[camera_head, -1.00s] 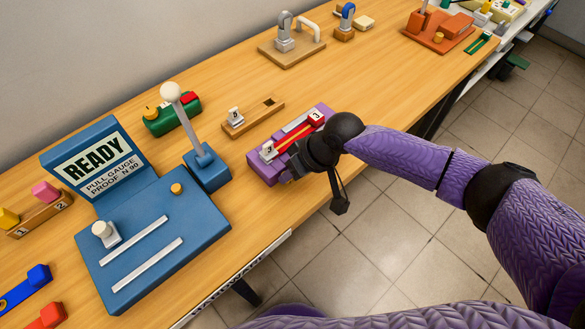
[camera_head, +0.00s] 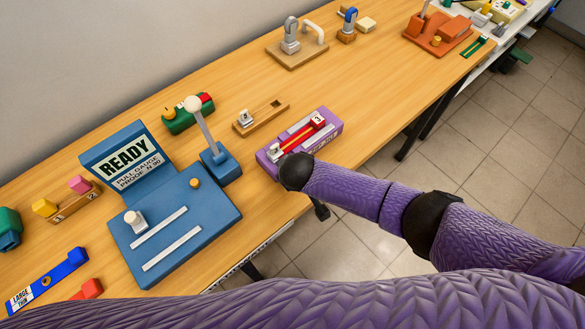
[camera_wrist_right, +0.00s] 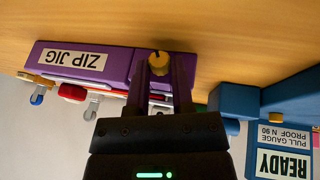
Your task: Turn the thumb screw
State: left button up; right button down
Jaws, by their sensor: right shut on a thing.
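A purple zip jig (camera_head: 328,135) with a red slider (camera_head: 317,121) and pale strips lies near the table's front edge; its "ZIP JIG" label shows in the right wrist view (camera_wrist_right: 73,59). A small brass thumb screw (camera_wrist_right: 159,58) stands out from the jig's front side. My right gripper (camera_wrist_right: 159,68) is shut on the thumb screw, one finger on each side. In the head view my black wrist covers the screw and the fingers at the jig's near left corner. My left gripper is not in view.
A blue pull gauge (camera_head: 178,235) with a "READY" sign and a lever stands left of the jig. A wooden block (camera_head: 262,117) and a green block (camera_head: 188,113) lie behind.

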dwell(0.4)
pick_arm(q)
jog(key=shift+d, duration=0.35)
pick_arm(e)
jog(key=shift+c, duration=2.4)
grip_release()
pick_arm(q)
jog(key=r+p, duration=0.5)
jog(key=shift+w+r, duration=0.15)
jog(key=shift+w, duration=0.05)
pick_arm(e)
jog(key=v, duration=1)
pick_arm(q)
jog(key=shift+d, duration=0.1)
pick_arm(e)
jog(key=shift+f, duration=0.1)
jog(key=shift+c, duration=0.3)
